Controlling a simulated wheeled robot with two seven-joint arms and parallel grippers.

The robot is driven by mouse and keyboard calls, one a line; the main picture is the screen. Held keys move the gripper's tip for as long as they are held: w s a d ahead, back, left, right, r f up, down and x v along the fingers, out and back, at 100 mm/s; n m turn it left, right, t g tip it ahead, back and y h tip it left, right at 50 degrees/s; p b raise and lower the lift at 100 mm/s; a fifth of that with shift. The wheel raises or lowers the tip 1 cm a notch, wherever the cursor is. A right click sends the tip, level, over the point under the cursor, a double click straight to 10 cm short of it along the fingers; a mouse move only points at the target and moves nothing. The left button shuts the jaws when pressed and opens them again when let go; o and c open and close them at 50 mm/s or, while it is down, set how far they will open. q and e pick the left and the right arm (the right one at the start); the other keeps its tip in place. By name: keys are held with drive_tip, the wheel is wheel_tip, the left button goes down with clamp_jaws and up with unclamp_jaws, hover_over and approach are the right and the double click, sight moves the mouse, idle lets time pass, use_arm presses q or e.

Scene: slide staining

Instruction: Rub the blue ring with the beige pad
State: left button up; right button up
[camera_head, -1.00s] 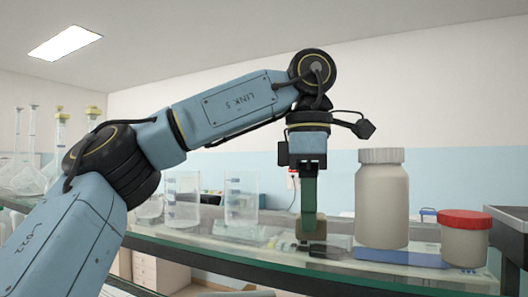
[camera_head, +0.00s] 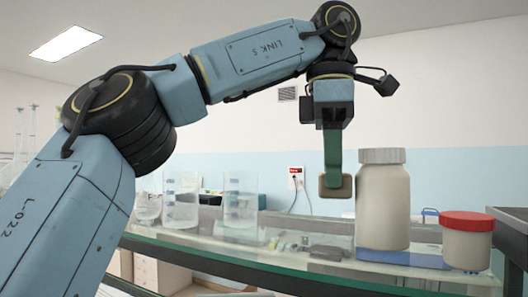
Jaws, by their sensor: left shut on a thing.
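My left gripper (camera_head: 333,127) points down from the wrist near the middle of the head view. It is shut on the beige pad (camera_head: 335,187), a small block at the bottom of a green upright piece below the gripper. The pad hangs in the air above the glass shelf, just left of the large white-lidded jar. I cannot make out a blue ring in this view. My right gripper is not in view.
A large jar (camera_head: 382,208) with a white lid stands on a blue base (camera_head: 390,256). A red-lidded jar (camera_head: 467,243) is to its right. Glass beakers (camera_head: 240,205) stand at the left on the glass shelf (camera_head: 230,252). A dark low object (camera_head: 328,252) lies beneath the pad.

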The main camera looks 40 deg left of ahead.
use_arm(q)
drive_tip(key=shift+s+r, duration=0.1)
drive_tip(key=shift+r, duration=0.85)
idle(0.4)
